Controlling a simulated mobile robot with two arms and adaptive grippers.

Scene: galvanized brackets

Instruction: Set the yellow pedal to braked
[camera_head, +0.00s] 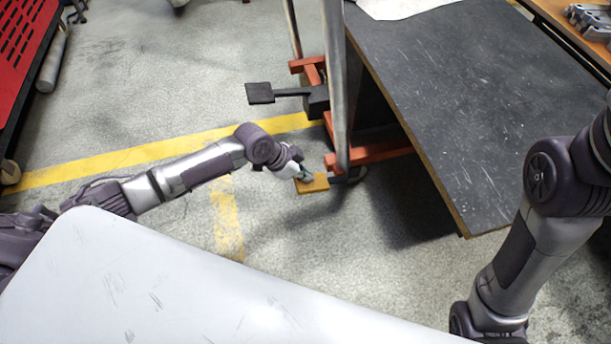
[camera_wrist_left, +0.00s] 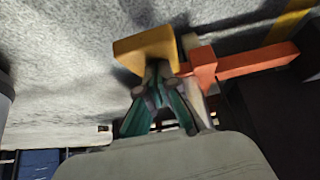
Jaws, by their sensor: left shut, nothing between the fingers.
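The yellow pedal (camera_head: 313,186) is a small flat plate low beside the orange frame under the dark table. My left gripper (camera_head: 303,176) is at the pedal's near upper edge, its fingers shut with nothing between them. In the left wrist view the yellow pedal (camera_wrist_left: 146,50) shows just beyond the closed fingertips (camera_wrist_left: 155,75); the tips overlap its edge, and I cannot tell whether they touch. A black pedal (camera_head: 260,93) on a dark arm sticks out further back. My right arm (camera_head: 545,230) shows at the right, but its gripper is out of view.
The dark-topped table (camera_head: 480,110) stands right of the pedals, with orange frame bars (camera_head: 375,153) and a grey post (camera_head: 337,90) close by. A white surface (camera_head: 170,290) fills the lower left. A red rack (camera_head: 20,45) stands far left. Floor left of the pedals is open.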

